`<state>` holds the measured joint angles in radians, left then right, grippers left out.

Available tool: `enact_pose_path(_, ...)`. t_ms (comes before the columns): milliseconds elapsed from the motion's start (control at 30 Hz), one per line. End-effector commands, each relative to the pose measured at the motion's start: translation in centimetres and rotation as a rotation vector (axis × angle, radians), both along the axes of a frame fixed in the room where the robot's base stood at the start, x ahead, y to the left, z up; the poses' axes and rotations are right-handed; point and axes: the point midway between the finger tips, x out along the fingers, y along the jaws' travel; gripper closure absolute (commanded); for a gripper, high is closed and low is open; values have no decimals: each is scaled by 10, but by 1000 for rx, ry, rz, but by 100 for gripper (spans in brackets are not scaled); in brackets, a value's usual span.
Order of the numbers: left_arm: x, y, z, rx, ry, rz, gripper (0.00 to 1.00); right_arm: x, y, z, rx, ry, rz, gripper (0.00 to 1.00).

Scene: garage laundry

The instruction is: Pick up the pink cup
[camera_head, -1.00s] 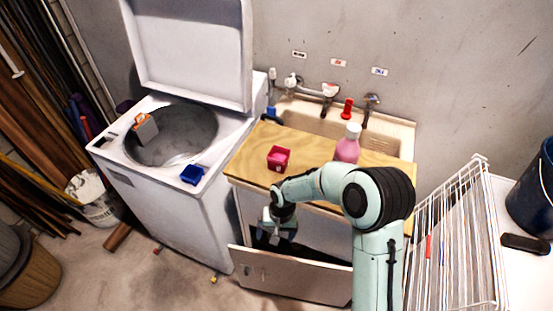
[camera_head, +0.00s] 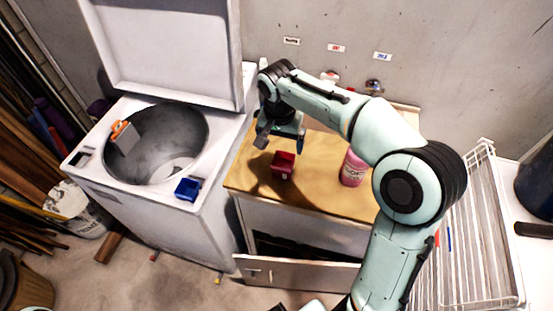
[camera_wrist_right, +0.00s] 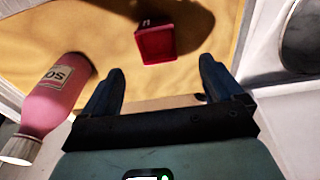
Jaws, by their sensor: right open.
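The pink cup (camera_head: 283,165) is a small, dark pink, square-sided cup on the wooden counter (camera_head: 325,190), left of the pink bottle. My right gripper (camera_head: 282,144) is above the counter, close to the cup and apart from it. In the right wrist view the cup (camera_wrist_right: 156,42) lies beyond the fingertips, between their lines. The right gripper (camera_wrist_right: 160,78) shows two spread blue fingers with nothing between them. My left gripper is in neither view.
A pink bottle with a white label (camera_head: 353,168) stands right of the cup. A white wire rack (camera_head: 470,235) is at right. An opened front panel (camera_head: 290,273) hangs below the counter.

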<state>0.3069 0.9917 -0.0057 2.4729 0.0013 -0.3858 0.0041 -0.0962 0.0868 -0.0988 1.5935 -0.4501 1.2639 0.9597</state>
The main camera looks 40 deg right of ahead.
Motion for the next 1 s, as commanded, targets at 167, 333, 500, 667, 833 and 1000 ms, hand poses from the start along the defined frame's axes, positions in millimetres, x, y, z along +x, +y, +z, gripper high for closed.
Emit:
enact_pose_path(167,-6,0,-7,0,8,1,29,1,-4,-39,0,6,-1,6)
enact_pose_path(333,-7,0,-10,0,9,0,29,4,-6,-63,0,5,0,6)
enact_pose_path(500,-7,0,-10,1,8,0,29,5,-8,-73,0,4,1,6)
enact_pose_path(667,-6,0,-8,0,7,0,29,9,-13,-94,0,6,-2,6)
enact_pose_path(833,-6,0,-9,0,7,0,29,11,-15,-116,0,4,0,6)
enact_pose_path(1000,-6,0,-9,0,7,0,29,12,-16,-122,-1,1,0,6)
